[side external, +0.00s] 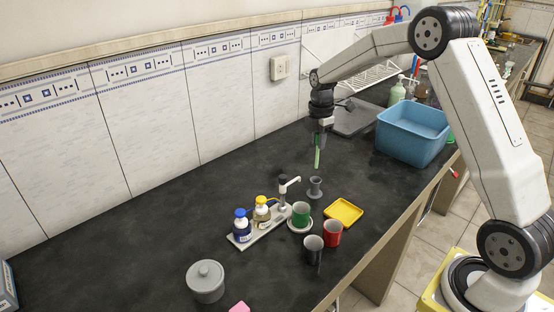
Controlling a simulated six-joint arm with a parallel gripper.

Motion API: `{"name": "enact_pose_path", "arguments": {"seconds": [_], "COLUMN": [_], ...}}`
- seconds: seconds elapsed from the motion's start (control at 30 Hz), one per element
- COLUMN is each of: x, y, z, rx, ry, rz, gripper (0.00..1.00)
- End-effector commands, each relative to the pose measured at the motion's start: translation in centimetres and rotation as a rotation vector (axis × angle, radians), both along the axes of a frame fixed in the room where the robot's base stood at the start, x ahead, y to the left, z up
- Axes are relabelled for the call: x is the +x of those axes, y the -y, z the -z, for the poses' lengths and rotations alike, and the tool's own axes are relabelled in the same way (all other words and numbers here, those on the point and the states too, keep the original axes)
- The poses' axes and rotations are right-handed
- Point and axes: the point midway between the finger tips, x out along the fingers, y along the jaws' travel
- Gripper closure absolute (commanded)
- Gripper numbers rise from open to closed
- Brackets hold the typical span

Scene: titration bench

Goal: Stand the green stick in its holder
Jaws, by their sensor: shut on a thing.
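The green stick (317,158) hangs upright below my gripper (321,145), which is shut on its upper part. The stick's lower end is in the air, above a small dark grey holder (315,187) that stands on the bench. The stick and the holder are apart, and they nearly line up in this view. How far the stick is from the holder in depth is hard to tell.
Two capped bottles (262,214) stand left. A blue basin (412,134) stands back right.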

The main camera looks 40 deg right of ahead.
Motion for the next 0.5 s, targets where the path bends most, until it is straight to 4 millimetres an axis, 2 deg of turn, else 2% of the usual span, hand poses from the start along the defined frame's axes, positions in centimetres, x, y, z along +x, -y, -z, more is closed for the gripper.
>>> {"name": "enact_pose_path", "arguments": {"seconds": [0.1,0.5], "x": [0.10,0.09], "y": [0.61,0.55], "z": [0.06,0.76], "rx": [-0.007,-0.006], "ry": [0.009,0.007], "rz": [0.010,0.009], "gripper": [1.00,1.00]}}
